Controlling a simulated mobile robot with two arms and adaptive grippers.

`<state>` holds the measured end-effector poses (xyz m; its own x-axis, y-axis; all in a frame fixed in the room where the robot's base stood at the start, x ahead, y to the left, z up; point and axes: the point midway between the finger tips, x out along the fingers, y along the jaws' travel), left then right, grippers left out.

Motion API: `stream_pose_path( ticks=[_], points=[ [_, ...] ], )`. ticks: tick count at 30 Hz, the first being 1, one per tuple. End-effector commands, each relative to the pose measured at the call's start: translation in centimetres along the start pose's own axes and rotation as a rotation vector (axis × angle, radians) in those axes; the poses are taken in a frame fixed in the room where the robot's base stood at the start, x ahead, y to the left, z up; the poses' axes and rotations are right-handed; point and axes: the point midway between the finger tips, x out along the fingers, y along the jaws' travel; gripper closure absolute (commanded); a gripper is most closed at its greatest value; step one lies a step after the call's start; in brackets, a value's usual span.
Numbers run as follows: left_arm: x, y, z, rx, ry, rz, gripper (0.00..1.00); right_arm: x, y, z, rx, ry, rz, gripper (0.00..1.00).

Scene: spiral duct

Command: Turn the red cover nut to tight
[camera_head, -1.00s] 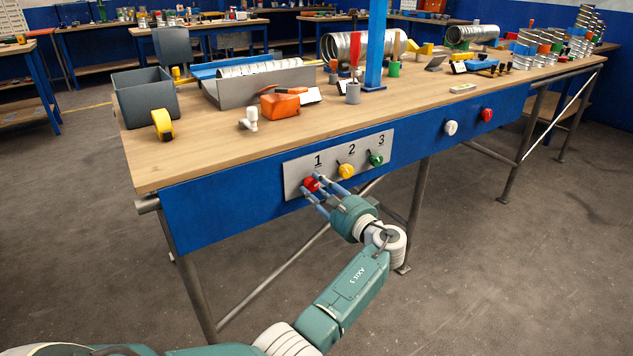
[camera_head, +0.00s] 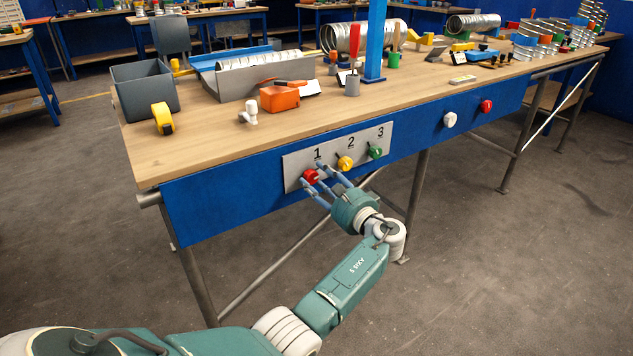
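The red cover nut (camera_head: 311,176) sits on the grey panel (camera_head: 292,176) under the number 1, on the blue front of the workbench. My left gripper (camera_head: 313,177) is at this nut, with its blue fingers apart, one to the lower left and one to the upper right of it. I cannot tell whether the fingers touch the nut. The panel also carries a yellow knob (camera_head: 345,163) under 2 and a green knob (camera_head: 375,152) under 3. My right gripper is not in view.
A white knob (camera_head: 449,119) and a red knob (camera_head: 486,106) are farther right on the bench front. The wooden bench top (camera_head: 205,150) overhangs above the panel. A bench leg (camera_head: 417,190) stands behind and right of my wrist.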

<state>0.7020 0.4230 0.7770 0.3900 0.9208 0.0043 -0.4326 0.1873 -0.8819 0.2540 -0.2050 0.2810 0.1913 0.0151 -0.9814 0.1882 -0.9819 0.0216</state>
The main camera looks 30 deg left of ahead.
Motion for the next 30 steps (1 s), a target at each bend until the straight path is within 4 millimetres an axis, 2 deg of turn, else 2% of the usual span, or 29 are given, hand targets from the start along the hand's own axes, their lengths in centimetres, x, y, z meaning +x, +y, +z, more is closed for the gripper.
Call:
stream_pose_path(
  ticks=[11,14,24,30],
  points=[
    [-0.5,0.3,0.0,0.002,-0.002,0.006,0.49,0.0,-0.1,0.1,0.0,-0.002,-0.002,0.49],
    [-1.8,0.4,-0.1,0.002,0.0,0.007,0.49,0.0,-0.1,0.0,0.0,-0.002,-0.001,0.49],
    [-8.9,0.2,-0.2,0.002,0.002,0.005,0.49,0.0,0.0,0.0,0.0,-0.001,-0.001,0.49],
    [-11.5,0.1,-0.2,0.002,0.001,0.004,0.49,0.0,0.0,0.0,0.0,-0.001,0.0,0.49]
  ],
)
